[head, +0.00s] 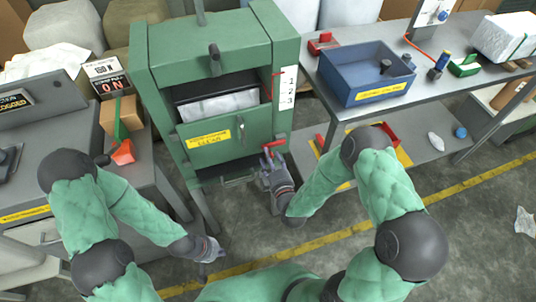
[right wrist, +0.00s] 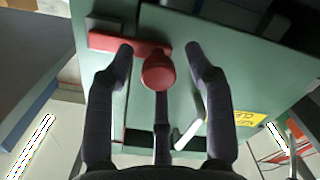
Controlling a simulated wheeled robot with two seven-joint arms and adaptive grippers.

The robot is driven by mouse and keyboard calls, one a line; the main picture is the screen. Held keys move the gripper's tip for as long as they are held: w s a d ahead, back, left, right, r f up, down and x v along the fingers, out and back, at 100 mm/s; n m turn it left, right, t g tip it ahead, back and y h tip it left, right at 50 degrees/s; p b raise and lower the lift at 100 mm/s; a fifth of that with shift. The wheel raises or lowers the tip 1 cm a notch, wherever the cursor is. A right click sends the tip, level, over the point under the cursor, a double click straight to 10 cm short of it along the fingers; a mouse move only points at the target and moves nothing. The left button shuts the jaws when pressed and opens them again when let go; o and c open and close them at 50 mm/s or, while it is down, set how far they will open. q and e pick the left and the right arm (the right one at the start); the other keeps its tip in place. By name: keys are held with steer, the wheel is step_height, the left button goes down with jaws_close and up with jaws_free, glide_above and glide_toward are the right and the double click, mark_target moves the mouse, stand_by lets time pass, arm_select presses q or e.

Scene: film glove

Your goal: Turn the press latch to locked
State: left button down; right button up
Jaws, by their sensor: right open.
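The green press (head: 220,90) stands in the middle of the head view, its front door (head: 203,142) carrying a yellow label. The red press latch (head: 273,146) is at the door's lower right edge. In the right wrist view the latch (right wrist: 128,43) is a roughly horizontal red bar with a round red knob (right wrist: 158,72) facing the camera. My right gripper (head: 268,163) is at the latch. Its fingers (right wrist: 158,52) are spread, one on each side of the knob, with visible gaps. My left gripper (head: 215,248) hangs low, away from the press; its finger opening is unclear.
A bench (head: 440,75) on the right holds a blue bin (head: 365,75) and small tools. A bench (head: 150,165) on the left holds a cardboard box (head: 118,113) and an orange-red item (head: 123,152). A pale door handle (right wrist: 188,134) is near my right gripper. Floor ahead is open.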

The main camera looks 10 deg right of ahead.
steer(key=s, duration=1)
steer(key=shift+d+r, duration=0.35)
steer(key=shift+r, duration=0.05)
step_height(320, 180, down, 9)
steer(key=s+a+m+g+y+p, duration=0.1)
steer(key=a+m+g+y+p, duration=0.15)
steer(key=m+g, duration=0.4)
steer(key=s+a+f+m+g+p, duration=0.1)
steer(key=s+f+m+g, duration=0.1)
steer(key=s+g, duration=0.3)
steer(key=s+a+f+m+g+p, duration=0.1)
steer(key=s+f+m+g+p, duration=0.1)
steer(key=s+m+g, duration=0.2)
steer(key=s+g, duration=0.1)
steer(key=s, duration=0.2)
steer(key=shift+a+f, duration=0.2)
steer(key=shift+a, duration=0.05)
